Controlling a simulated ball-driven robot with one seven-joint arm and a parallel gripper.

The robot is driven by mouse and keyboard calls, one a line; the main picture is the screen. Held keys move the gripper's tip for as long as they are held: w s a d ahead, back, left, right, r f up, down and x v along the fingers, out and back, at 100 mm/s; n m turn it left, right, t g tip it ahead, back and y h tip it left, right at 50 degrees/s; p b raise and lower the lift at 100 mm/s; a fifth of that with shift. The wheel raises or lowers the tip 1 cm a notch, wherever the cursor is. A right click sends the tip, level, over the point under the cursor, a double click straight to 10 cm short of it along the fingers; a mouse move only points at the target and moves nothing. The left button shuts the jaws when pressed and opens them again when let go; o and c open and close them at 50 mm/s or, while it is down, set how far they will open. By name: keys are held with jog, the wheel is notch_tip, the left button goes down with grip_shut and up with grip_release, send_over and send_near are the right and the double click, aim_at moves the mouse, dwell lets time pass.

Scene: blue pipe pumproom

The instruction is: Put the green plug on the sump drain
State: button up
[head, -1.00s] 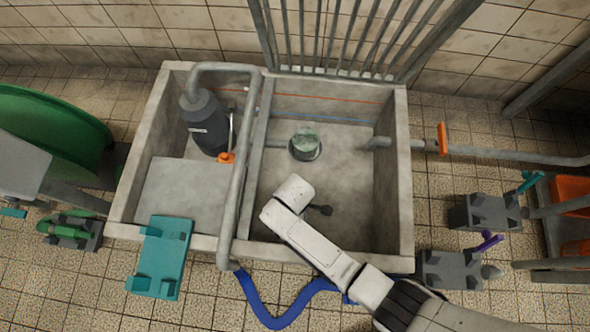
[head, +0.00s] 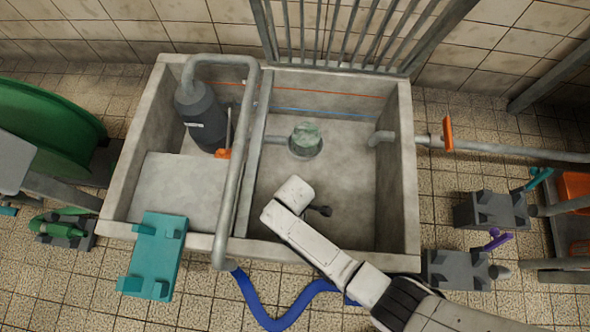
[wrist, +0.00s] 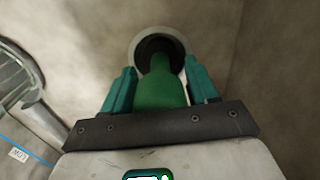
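In the wrist view the green plug (wrist: 160,88) is between the two teal fingers of my gripper (wrist: 161,86), which are closed against its sides. Beyond its tip is a round pale ring with a dark opening, the sump drain (wrist: 178,42). The plug's tip overlaps the opening in the picture; I cannot tell whether it touches. In the head view my white arm reaches over the front of the concrete sump (head: 350,115), and its end hides the gripper and plug.
A round fitting with a mottled green top (head: 306,138) stands on the sump floor. A dark pump (head: 202,115) and grey pipe (head: 247,150) are at left. A teal bracket (head: 153,255) is on the front rim. A barred screen (head: 340,35) stands at the back.

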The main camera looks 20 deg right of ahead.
jog(key=shift+o, duration=1.3)
notch_tip(320, 180, up, 11)
jog(key=p, duration=0.6)
jog(key=shift+f+p, duration=0.1)
jog(key=shift+p, duration=0.3)
